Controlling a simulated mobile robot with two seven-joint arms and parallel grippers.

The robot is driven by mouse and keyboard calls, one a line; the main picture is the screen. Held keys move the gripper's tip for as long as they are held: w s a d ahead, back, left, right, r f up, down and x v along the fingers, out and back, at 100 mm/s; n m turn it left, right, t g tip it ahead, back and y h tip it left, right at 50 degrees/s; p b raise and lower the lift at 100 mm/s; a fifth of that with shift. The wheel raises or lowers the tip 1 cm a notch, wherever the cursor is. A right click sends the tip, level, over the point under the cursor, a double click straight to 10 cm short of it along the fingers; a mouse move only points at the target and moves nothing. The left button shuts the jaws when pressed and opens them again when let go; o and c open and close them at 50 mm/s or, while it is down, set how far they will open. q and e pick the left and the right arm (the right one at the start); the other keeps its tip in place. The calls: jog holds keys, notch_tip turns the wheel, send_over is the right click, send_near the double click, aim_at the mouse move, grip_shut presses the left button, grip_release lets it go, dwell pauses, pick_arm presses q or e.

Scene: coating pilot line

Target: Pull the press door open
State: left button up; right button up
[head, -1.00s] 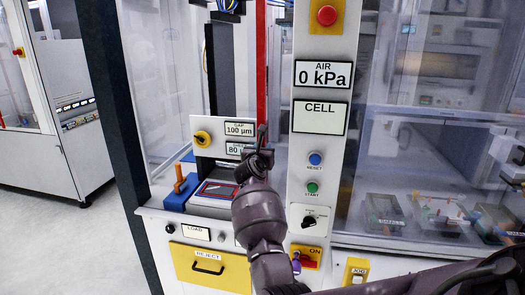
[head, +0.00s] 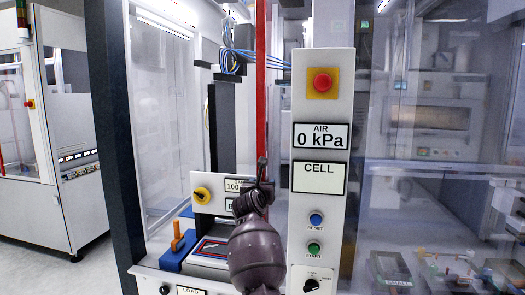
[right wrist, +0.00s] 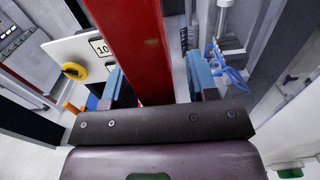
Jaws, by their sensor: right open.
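The press door's front shows a long red vertical bar (head: 262,95), which looks like its edge or handle. The clear panel beside it is hard to make out. My right gripper (head: 260,180) is at the lower visible part of the bar, left of the white control column. In the right wrist view the red bar (right wrist: 132,42) runs between the two blue-padded fingers of my open right gripper (right wrist: 157,82). Small gaps seem to remain beside the bar, so the fingers are not closed on it. The bar's lower end is hidden by my gripper. My left gripper is out of view.
The control column (head: 318,185) has a red stop button (head: 323,81), an air sign reading 0 kPa (head: 321,136), and blue and green buttons. A yellow knob panel (head: 211,180) and a blue block (head: 178,252) are inside the press. A dark post (head: 112,130) stands left.

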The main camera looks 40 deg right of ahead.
aim_at(260, 150)
notch_tip(260, 150, up, 12)
jog(key=shift+r+b, duration=0.1)
jog(key=shift+b, duration=0.25)
dwell(0.6)
